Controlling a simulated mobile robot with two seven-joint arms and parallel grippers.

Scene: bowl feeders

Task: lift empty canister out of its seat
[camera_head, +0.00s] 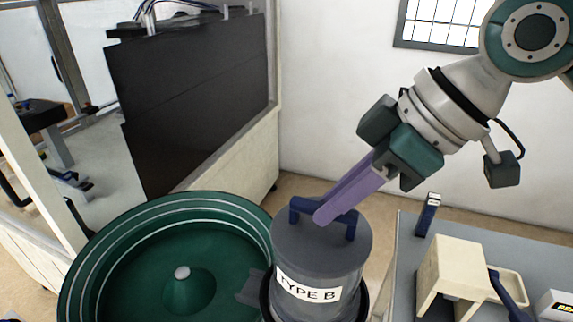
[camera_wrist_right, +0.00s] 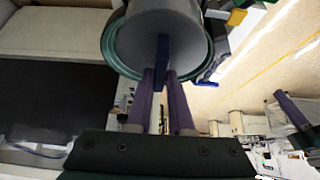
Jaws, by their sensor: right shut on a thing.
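The canister (camera_head: 320,259) is a grey cylinder with a "TYPE B" label and a blue handle (camera_head: 351,227) on its top. It stands upright beside the green bowl, its lower end inside a dark ring-shaped seat (camera_head: 266,295). My right gripper (camera_head: 325,213) reaches down from the upper right with long purple fingers, shut on the handle. In the right wrist view the fingers (camera_wrist_right: 163,85) lie on both sides of the blue handle, with the grey canister (camera_wrist_right: 130,40) beyond. The canister's inside is hidden. My left gripper is not in view.
The green feeder bowl (camera_head: 90,284) is at the lower left. A dark panel (camera_head: 190,110) stands behind it. A grey table (camera_head: 408,262) at the right bears a beige box-like stand (camera_head: 450,262) and a small dark blue upright item (camera_head: 428,214).

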